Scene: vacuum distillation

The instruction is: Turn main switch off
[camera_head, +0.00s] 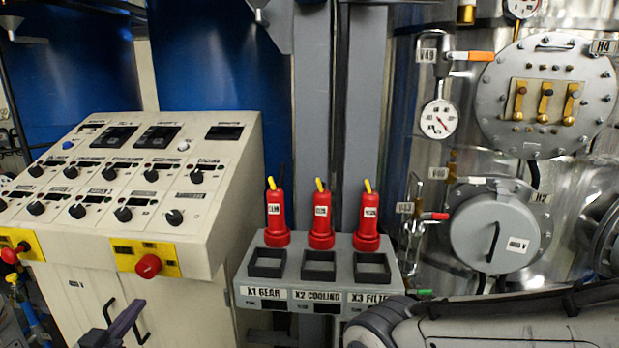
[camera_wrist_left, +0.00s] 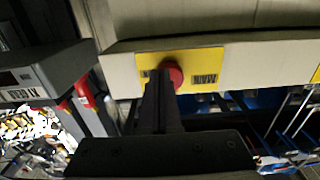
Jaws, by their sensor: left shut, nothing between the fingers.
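The main switch (camera_head: 148,266) is a red knob on a yellow plate (camera_head: 124,251) at the lower right of the slanted control console. In the left wrist view, the red knob (camera_wrist_left: 175,72) sits on its yellow plate (camera_wrist_left: 207,68), marked MAIN upside down. My left gripper (camera_head: 137,306) is shut and empty, below the knob in the head view. In the left wrist view its fingertips (camera_wrist_left: 160,78) overlap the knob's edge and hide part of it. I cannot tell whether they touch. The knob's on or off position is not readable. My right gripper is not in view.
A second red knob (camera_head: 11,255) on yellow is at the far left. The console (camera_head: 232,160) carries several black dials. To its right, a grey socket box (camera_head: 318,243) holds three red plugs. Steel vessels with valves and gauges stand at right.

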